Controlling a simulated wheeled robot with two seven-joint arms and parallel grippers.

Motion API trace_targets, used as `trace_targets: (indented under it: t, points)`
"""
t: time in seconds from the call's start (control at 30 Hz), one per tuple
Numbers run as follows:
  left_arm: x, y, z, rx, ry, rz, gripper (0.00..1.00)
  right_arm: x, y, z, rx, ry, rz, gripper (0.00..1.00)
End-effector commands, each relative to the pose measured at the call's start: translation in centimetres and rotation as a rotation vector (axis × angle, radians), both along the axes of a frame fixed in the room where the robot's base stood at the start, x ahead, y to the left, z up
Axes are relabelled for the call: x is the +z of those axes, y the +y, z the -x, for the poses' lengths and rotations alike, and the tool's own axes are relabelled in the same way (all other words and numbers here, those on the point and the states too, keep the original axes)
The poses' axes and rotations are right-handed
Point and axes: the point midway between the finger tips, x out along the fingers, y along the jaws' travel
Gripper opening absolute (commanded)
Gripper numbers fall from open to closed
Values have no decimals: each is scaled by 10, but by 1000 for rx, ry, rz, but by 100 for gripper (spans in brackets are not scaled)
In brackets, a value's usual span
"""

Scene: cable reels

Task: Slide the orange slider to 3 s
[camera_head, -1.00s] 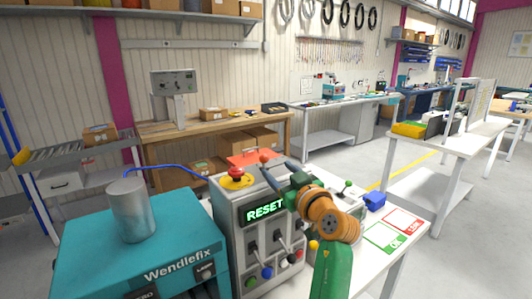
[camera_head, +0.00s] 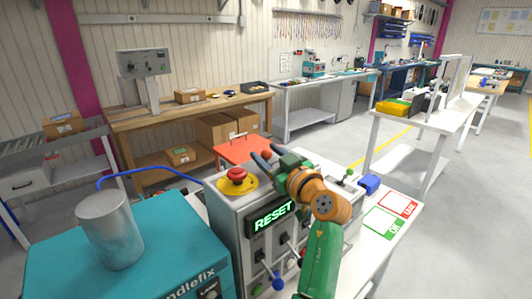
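The grey control box (camera_head: 228,222) stands on the white bench, with a green-lit display (camera_head: 272,215) reading RESET. Its sloping front has slots with levers and coloured knobs, including a blue knob (camera_head: 278,283) low down. I cannot make out an orange slider or a 3 s mark; my arm covers the right part of the front.
A teal machine (camera_head: 165,245) with a metal cylinder (camera_head: 109,230) and blue hose stands left of the box. A red tray (camera_head: 235,149) lies behind it. To the right are a small blue block (camera_head: 370,184) and red and green marked cards (camera_head: 397,204) on the white bench (camera_head: 350,250).

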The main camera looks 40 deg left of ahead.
Motion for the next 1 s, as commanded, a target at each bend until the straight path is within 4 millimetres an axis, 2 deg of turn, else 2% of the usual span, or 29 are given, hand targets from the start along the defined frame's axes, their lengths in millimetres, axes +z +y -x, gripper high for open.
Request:
trace_targets:
  t: [0.03, 0.17, 0.2, 1.0]
  points:
    - [0, 0, 0, 0, 0, 0, 37, 0, -1, 0, 1, 1, 2, 50]
    - [0, 0, 0, 0, 0, 0, 2, 0, -3, 0, 2, 1, 5, 50]
    - [0, 0, 0, 0, 0, 0, 0, 0, -3, 0, 2, 1, 5, 50]
    - [0, 1, 0, 2, 1, -1, 0, 0, 1, 0, -1, 0, -2, 50]
